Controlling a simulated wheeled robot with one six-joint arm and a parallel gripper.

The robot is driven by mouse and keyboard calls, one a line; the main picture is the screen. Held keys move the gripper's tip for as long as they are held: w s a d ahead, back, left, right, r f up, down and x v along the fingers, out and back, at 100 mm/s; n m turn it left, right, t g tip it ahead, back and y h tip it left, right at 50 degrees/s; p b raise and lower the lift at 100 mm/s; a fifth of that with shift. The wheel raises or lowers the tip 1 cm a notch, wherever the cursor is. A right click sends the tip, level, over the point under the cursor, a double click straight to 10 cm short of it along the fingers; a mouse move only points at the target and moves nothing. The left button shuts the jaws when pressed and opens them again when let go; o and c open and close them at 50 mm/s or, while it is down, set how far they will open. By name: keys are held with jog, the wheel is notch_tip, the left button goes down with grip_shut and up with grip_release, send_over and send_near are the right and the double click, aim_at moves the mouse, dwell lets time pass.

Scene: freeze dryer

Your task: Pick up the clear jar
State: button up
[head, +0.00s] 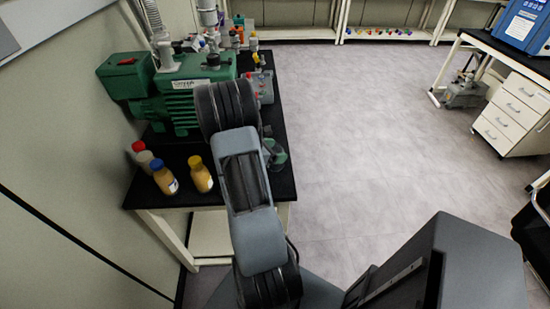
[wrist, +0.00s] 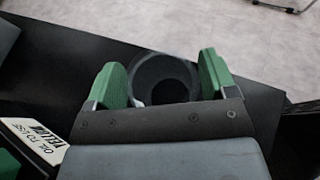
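The clear jar (wrist: 148,70) shows in the wrist view from above as a round grey rim with a dark inside. It stands on the black tabletop between the two green fingers of my gripper (wrist: 163,72). The fingers are wide apart, one on each side of the jar; I see no clear grip on it, though the gaps are very small. In the head view, my gripper (head: 275,152) is partly hidden behind my arm at the bench's right edge, and the jar cannot be told apart clearly there.
A label (wrist: 40,140) shows at lower left in the wrist view. Open floor (head: 350,130) lies to the right.

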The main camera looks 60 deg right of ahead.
jog(key=c, duration=0.4)
jog(key=shift+c, duration=0.2)
jog(key=shift+r, duration=0.15)
